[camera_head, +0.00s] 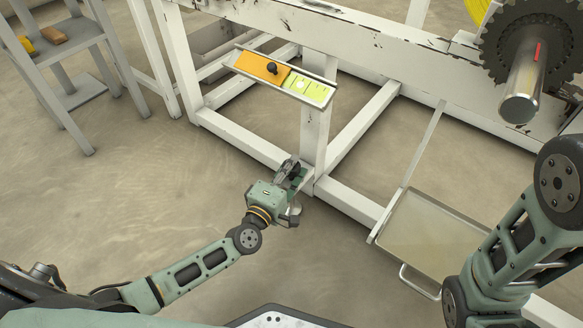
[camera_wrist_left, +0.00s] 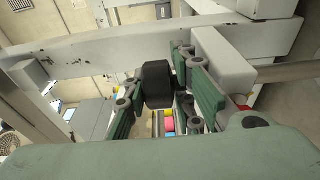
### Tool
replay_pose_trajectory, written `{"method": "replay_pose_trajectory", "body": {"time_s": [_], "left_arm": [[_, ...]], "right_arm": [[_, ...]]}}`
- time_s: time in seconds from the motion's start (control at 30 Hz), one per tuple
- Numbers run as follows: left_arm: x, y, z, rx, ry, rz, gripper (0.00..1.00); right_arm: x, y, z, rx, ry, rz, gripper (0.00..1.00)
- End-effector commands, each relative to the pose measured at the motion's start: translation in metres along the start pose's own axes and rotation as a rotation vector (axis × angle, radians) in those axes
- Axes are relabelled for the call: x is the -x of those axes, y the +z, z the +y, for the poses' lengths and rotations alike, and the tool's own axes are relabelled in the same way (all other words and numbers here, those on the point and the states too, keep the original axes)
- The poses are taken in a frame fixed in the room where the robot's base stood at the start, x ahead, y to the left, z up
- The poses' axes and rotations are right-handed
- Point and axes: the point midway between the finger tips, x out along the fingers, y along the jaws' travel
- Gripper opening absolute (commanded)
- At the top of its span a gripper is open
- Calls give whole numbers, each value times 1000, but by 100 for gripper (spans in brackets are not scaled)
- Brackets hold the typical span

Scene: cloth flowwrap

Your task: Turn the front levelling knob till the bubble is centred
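The level gauge, an orange and lime panel (camera_head: 258,67), sits in a tilted tray on the white frame. A pale bubble (camera_head: 300,86) shows in its lime part; I cannot tell exactly how far off centre it is. My left gripper (camera_head: 291,176) is low at the foot of the front leg, its fingers partly hidden. In the left wrist view a black knob (camera_wrist_left: 157,84) lies between the green finger pads of my left gripper (camera_wrist_left: 160,90). The pads stand close on both sides; contact is unclear. My right arm shows at the right, its gripper out of view.
The white frame (camera_head: 238,140) has legs and low rails around the knob. A shallow metal tray (camera_head: 425,235) hangs at right. A sprocket (camera_head: 530,45) with a steel shaft is upper right. A grey shelf stand (camera_head: 60,55) is upper left. Floor at left is clear.

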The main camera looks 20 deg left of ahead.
Motion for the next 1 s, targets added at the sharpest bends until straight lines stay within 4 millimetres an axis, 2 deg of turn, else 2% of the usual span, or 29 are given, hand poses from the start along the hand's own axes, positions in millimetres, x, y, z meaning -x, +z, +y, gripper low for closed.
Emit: {"method": "replay_pose_trajectory", "body": {"time_s": [0.33,0.47,0.57,0.8,1.0], "left_arm": [[0,0,0,1,0,0,31],[7,0,-1,1,-1,0,31],[22,1,-2,1,-3,-1,31],[71,1,-2,2,-5,-1,31],[105,0,-1,0,-3,-1,31]], "right_arm": [[1,2,1,0,3,-5,31],[1,2,1,0,3,-5,31],[0,2,1,0,2,-4,31],[0,1,0,0,1,-2,31],[0,1,0,0,1,-1,31]]}}
